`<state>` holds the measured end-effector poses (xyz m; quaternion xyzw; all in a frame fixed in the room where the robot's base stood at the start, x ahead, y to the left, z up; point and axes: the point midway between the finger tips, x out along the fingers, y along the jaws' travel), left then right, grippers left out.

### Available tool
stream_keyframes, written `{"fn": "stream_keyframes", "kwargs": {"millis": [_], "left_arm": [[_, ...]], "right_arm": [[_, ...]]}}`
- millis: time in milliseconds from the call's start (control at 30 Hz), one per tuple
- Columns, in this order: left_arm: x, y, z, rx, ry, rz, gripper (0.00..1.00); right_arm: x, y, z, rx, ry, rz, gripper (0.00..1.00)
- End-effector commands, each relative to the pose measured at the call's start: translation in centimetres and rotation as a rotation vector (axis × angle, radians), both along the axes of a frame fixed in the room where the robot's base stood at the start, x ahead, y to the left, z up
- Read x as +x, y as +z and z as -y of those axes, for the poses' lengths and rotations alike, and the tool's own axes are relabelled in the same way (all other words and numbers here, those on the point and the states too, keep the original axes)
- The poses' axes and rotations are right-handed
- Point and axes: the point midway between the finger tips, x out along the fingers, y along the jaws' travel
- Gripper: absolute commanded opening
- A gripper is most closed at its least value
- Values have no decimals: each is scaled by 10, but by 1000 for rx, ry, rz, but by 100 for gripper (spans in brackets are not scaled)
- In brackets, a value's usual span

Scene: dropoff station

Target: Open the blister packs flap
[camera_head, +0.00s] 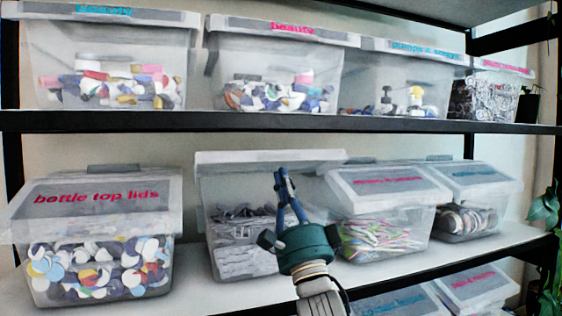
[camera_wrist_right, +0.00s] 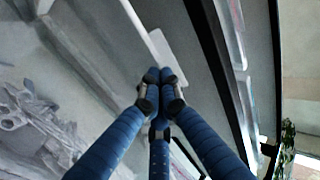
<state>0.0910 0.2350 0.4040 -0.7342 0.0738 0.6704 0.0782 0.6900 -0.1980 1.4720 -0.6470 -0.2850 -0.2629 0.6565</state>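The blister packs bin is the clear box (camera_head: 240,262) in the middle of the lower shelf, with grey and whitish packs inside. Its pale flap (camera_head: 225,160) shows as a thin, raised band across the top, and no label on it is visible. My right gripper (camera_head: 281,175) is in front of this bin, its blue fingers pointing up to the flap's height. In the wrist view the fingertips (camera_wrist_right: 160,85) are together, just below a white strip (camera_wrist_right: 160,45); contact cannot be told. My left gripper is not in view.
The bottle top lids bin (camera_head: 100,235) stands to the left. A bin of colourful sticks (camera_head: 385,232) stands close on the right, its flap down near my gripper. The upper shelf edge (camera_head: 150,122) runs above. More bins sit below.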

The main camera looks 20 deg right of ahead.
Motion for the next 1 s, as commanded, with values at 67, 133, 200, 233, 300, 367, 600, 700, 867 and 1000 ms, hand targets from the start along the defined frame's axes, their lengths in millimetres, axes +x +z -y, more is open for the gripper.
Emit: {"fn": "stream_keyframes", "kwargs": {"millis": [67,133,200,233,300,367,600,700,867,1000], "left_arm": [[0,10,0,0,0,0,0],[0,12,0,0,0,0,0],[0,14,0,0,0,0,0],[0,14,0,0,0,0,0],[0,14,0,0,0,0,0],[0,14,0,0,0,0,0],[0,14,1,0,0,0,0],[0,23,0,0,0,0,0],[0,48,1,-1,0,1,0],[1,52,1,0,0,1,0]], "right_arm": [[8,12,0,0,0,1,0],[12,15,0,0,-1,0,0],[16,17,0,1,0,0,0],[16,18,0,1,-1,0,0],[18,18,0,0,-1,0,0],[18,18,-1,0,-1,0,0],[18,18,0,1,-1,0,0],[18,25,0,2,-1,-10,0],[19,39,0,0,-1,-56,0],[22,46,-1,-1,1,-70,0]]}}
